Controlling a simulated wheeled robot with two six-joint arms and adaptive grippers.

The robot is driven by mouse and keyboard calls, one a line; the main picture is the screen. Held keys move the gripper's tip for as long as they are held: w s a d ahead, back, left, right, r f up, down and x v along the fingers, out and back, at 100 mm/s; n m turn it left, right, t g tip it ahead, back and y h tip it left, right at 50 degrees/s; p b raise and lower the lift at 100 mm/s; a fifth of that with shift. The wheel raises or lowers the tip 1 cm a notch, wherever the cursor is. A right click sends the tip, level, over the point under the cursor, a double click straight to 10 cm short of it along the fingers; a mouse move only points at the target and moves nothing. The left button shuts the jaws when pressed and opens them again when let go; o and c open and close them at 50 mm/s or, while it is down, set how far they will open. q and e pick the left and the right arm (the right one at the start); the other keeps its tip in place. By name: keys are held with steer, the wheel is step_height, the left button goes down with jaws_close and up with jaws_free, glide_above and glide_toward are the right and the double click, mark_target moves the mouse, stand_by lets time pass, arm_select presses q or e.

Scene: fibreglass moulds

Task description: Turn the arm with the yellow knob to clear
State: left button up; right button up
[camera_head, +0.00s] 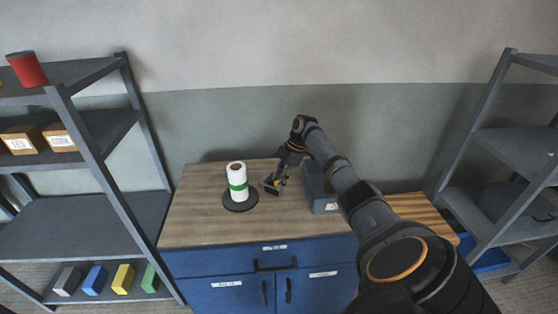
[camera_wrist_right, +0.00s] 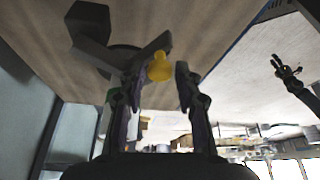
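The yellow knob (camera_wrist_right: 158,67) sits on a dark grey arm (camera_wrist_right: 105,52) low over the wooden top in the right wrist view. A dark block and a round dark part show beside that arm. My right gripper (camera_wrist_right: 162,72) is open, with the knob between its fingertips, close to the left finger and with a gap to the right finger. In the head view my right gripper (camera_head: 280,181) is small over the worktop and hides most of the fixture. My left gripper (camera_wrist_right: 288,70) shows only in the wrist view, far off, with its fingers apart and empty.
A white roll with a green band (camera_head: 237,180) stands on a dark round base (camera_head: 240,204), left of the right gripper. A grey box (camera_head: 325,205) stands close on the right. A striped board (camera_head: 425,211) lies further right. Shelves flank the blue cabinet (camera_head: 225,292).

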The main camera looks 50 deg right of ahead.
steer(key=shift+o, duration=0.9)
steer(key=shift+d+r, duration=0.15)
steer(key=shift+r, duration=0.15)
steer(key=v, duration=1.1)
steer(key=shift+d, duration=0.15)
steer(key=shift+r, duration=0.1)
